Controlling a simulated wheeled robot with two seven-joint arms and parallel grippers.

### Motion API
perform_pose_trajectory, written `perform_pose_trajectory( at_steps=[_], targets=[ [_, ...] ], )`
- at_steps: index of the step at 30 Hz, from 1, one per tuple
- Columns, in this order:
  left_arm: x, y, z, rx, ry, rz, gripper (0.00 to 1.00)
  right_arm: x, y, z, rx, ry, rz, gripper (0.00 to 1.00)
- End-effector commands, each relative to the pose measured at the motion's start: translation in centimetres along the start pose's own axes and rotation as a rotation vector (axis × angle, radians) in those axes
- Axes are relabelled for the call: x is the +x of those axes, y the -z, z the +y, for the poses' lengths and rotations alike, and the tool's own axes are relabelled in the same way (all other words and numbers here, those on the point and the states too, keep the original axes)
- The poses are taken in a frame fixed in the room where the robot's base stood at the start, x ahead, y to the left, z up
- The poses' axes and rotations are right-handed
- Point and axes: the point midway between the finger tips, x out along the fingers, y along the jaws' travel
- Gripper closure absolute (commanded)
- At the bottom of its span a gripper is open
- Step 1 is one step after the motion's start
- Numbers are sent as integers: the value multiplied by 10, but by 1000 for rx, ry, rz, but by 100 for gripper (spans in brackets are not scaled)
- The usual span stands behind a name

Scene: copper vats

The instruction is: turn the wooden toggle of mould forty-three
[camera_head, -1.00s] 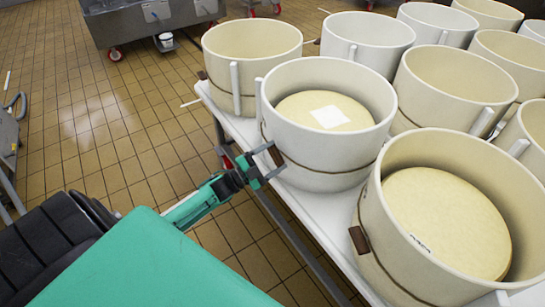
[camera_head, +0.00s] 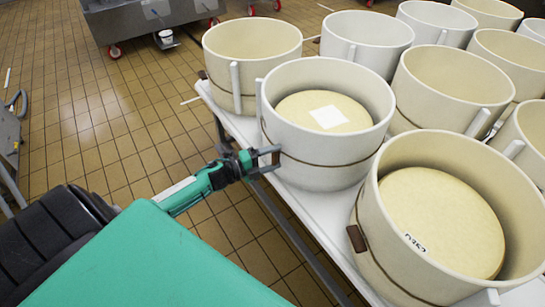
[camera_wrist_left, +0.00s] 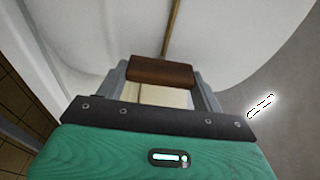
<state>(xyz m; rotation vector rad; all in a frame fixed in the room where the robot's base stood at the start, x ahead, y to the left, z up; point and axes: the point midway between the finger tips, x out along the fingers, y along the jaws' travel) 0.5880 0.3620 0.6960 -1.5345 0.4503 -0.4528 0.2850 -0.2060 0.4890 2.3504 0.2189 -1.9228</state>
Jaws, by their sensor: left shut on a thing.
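The mould with a cheese and a blank white square (camera_head: 320,152) stands upright near the table's left edge; I cannot read a number on it. My left gripper (camera_head: 265,160) is at its lower left wall, level with the dark cord around it. In the left wrist view the brown wooden toggle (camera_wrist_left: 162,72) lies crosswise between the fingertips, and my left gripper (camera_wrist_left: 162,80) is shut on it. The cord (camera_wrist_left: 172,25) runs up the pale wall behind it. My right gripper is not in view.
A nearer mould (camera_head: 400,265) with a cheese stands to the right, its own brown toggle (camera_head: 357,239) on its left side. Several more moulds crowd the white table (camera_head: 325,215) behind and to the right. The tiled floor left of the table is open.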

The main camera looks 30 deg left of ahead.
Motion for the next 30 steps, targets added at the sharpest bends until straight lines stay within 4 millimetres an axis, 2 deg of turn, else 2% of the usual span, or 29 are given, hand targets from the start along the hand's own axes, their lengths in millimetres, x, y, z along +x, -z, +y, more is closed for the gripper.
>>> perform_pose_trajectory(
  at_steps=[16,17,20,30],
  targets=[
    [0,1,1,26,-12,2,55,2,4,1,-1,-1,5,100],
    [0,1,1,26,-12,2,30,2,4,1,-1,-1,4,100],
    [0,1,1,26,-12,1,10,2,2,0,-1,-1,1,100],
    [-2,0,1,24,-11,1,10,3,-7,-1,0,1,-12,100]
  ],
)
